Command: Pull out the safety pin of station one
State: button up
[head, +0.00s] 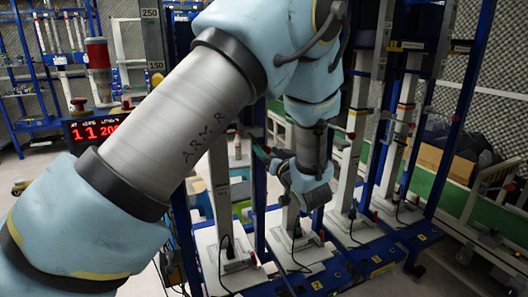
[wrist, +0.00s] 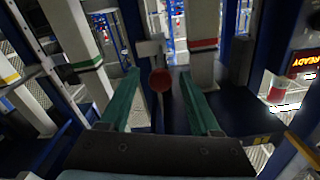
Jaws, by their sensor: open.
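In the wrist view a round red knob (wrist: 161,80), which looks like the head of a safety pin, shows between the tips of my gripper (wrist: 159,74). My gripper's two green fingers are spread apart, one on each side of the knob, with a gap to both. How far the knob lies beyond the fingertips is hard to tell. A pale bracket (wrist: 150,48) is just behind it. In the head view my gripper is mostly hidden by my arm; a green finger (head: 261,153) shows near a white column (head: 220,190).
Several white columns stand in a blue frame (head: 462,100) on white base plates (head: 298,250) with cables. Blue uprights stand close around my gripper. A red-digit display (head: 97,128) is at left; a lit READY sign (wrist: 303,62) shows at right in the wrist view.

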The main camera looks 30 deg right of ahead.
jog(key=s+b, duration=0.1)
jog(key=s, duration=0.6)
jog(key=shift+a+b, duration=0.35)
jog(key=shift+a, duration=0.1)
